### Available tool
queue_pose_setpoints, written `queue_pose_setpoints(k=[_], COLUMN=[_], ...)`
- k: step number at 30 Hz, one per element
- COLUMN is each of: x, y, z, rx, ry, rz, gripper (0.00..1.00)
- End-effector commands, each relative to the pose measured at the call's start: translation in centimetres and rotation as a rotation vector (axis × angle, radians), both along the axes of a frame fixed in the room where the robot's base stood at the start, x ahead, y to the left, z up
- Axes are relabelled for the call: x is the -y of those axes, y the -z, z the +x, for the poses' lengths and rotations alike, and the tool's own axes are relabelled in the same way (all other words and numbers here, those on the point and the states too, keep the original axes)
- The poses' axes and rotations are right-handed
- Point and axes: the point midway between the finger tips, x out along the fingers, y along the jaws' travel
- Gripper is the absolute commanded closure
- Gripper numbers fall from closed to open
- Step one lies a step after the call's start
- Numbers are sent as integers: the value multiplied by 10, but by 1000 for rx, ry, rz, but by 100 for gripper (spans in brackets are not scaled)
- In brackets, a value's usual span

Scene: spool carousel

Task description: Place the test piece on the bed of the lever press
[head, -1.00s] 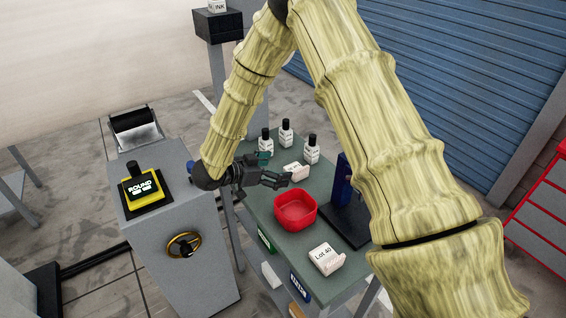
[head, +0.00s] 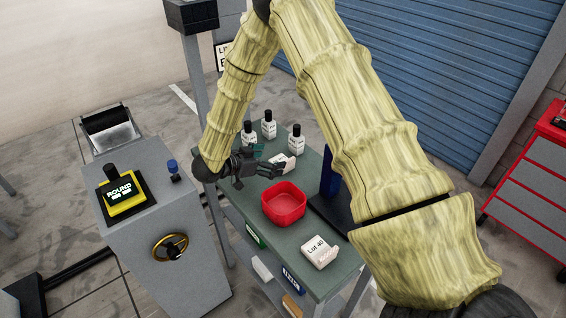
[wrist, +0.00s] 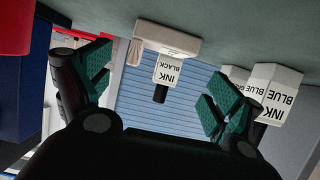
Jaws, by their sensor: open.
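My gripper (head: 268,161) is open and empty, low over the green table (head: 257,206). A small white piece (head: 283,161) lies just beyond its fingers; I cannot tell for sure that it is the test piece. In the wrist view, which is upside down, the white piece (wrist: 166,38) sits ahead, between the spread teal fingers (wrist: 158,82) and apart from them. A dark blue upright (head: 329,176) on a black base (head: 327,214), probably the lever press, stands to the right of the red tray (head: 284,203). My arm hides much of it, including its bed.
Several ink bottles (head: 296,140) stand at the table's far end, close beyond my gripper. A white "Lot 40" holder (head: 318,250) is at the near end. A grey console (head: 160,215) with a brass handwheel (head: 170,247) stands to the left. A red cabinet (head: 525,175) is far right.

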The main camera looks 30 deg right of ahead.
Motion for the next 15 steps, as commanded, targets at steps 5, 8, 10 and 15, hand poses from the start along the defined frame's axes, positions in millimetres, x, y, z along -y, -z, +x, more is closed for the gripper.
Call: queue_pose_setpoints(k=[5,8,10,15], x=[14,26,35,46], y=[3,6,11,18], z=[0,1,1,3], rx=[-2,-1,-2,0], ry=[3,4,5,2], rz=[0,-1,0,0], gripper=[8,8,8,8])
